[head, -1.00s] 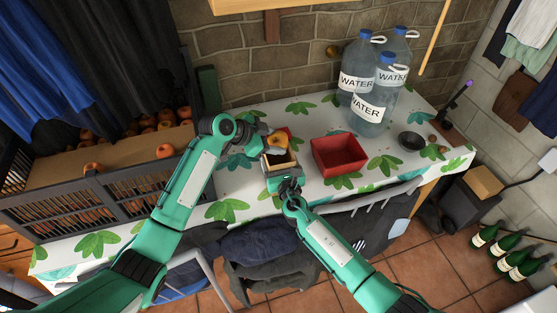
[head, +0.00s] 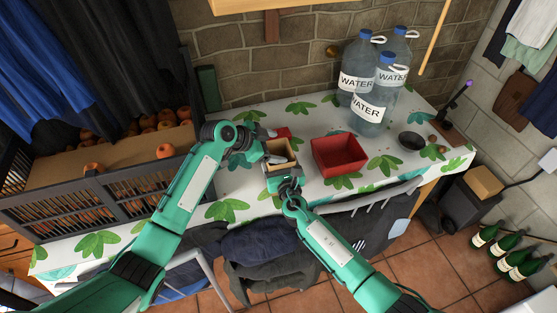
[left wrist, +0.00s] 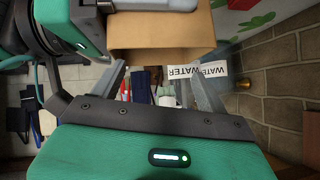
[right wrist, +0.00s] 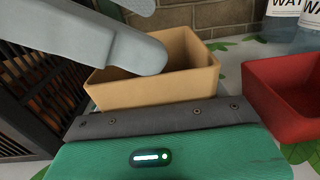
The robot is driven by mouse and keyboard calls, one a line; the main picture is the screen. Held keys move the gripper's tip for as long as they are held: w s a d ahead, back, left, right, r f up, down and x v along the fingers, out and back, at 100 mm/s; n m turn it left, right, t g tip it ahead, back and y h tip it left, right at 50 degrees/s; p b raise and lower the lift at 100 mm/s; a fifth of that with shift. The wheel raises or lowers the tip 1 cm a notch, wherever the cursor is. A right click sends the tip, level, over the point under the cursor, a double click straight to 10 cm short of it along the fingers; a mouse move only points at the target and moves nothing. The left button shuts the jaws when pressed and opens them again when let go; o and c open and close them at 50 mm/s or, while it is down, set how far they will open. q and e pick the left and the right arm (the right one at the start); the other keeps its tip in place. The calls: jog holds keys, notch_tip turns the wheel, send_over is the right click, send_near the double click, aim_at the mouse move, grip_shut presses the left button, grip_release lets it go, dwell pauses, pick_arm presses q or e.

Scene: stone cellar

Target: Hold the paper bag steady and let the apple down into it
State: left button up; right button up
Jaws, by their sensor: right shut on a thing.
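The paper bag (head: 290,165), a light brown open-topped box shape, stands upright on the table; it also shows in the left wrist view (left wrist: 160,35) and the right wrist view (right wrist: 155,95). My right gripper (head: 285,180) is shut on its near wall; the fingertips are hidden. My left gripper (head: 271,146) is open and empty beside the bag's mouth, one finger over the opening; its spread fingers show in the left wrist view (left wrist: 160,88). The apple that was in it is not visible now; the bag's inside shows only partly, in shadow.
A red bin (head: 338,155) stands right of the bag, and a small red thing (head: 284,132) lies behind it. Large water bottles (head: 370,105) and a dark bowl (head: 411,141) stand further right. A slatted crate (head: 100,195) with several orange fruits is on the left.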

pick_arm(q)
jog(key=v, duration=1.2)
dwell(0.3)
pick_arm(e)
jog(key=o, duration=1)
jog(key=shift+o, duration=0.2)
